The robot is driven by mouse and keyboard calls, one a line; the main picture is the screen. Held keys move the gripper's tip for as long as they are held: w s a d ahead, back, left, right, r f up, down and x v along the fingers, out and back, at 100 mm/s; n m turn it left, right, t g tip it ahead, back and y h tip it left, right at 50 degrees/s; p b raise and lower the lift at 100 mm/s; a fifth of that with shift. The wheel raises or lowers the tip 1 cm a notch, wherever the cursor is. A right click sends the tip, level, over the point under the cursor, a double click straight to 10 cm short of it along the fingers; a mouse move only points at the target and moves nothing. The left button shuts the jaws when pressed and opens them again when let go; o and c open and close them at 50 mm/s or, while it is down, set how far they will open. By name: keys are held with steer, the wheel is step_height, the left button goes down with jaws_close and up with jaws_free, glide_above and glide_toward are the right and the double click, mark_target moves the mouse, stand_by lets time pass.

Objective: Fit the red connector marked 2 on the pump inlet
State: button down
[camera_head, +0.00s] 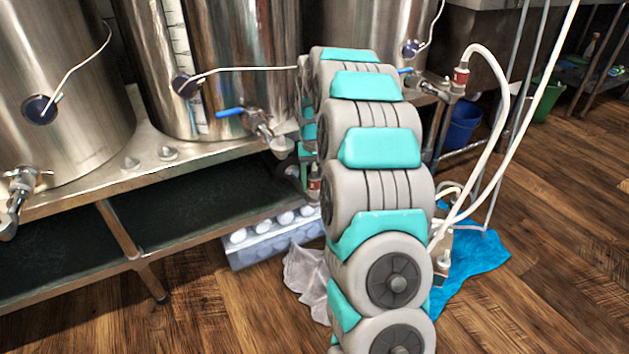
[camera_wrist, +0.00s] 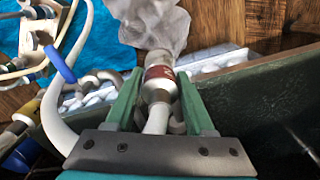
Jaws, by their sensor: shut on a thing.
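A connector with a red band (camera_wrist: 158,73) sits between the green fingers of my gripper (camera_wrist: 160,88), which is shut on it. A white piece, likely hose, leads from it toward the palm. The mark on the band is not readable. In the head view this red-banded connector (camera_head: 314,186) shows low, left of my arm, under the tank stand. The pump (camera_head: 441,256) is mostly hidden behind my arm, on a blue cloth (camera_head: 478,262). Its inlet cannot be made out. Another red-banded connector (camera_head: 461,78) is on a hose end at the upper right, by a valve.
A crate of white-topped items (camera_head: 272,243) and a grey cloth (camera_head: 307,277) lie by the stand (camera_head: 175,165). A tank valve with a blue handle (camera_head: 230,112) juts out. White hoses (camera_head: 497,130) hang at the right. Wooden floor at front left is clear.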

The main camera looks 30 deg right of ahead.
steer(key=shift+f, duration=1)
steer(key=shift+c, duration=0.9)
jaws_free()
